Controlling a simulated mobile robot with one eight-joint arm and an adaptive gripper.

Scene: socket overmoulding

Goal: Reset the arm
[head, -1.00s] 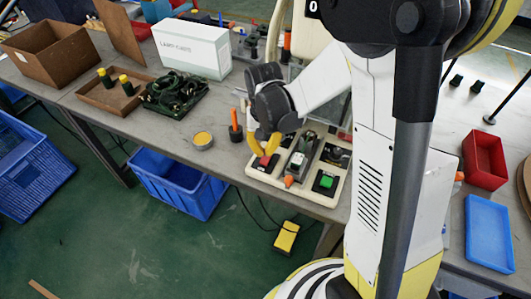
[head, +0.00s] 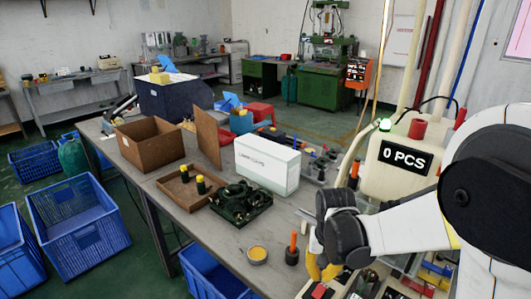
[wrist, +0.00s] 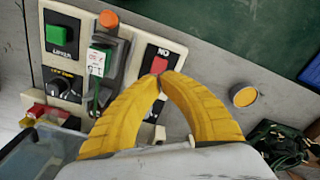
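My gripper (head: 322,270) hangs over the beige control panel (head: 306,292) at the lower right of the head view. In the wrist view, the two yellow curved fingers of my gripper (wrist: 162,76) meet at the tips, with nothing visible held between them. The tips overlap the lower edge of the red button (wrist: 159,65) marked NO; I cannot tell whether they touch it. The panel in the wrist view (wrist: 118,42) also carries a green button (wrist: 59,34), a black knob (wrist: 60,87) and an orange-tipped part (wrist: 109,19).
A white box (head: 267,164), a green cable bundle (head: 240,203), a yellow-topped tin (head: 257,254) and an orange-handled tool (head: 292,250) stand left of my gripper. A counter reading 0 PCS (head: 403,158) rises close behind the arm. Some bare bench top lies near the tin.

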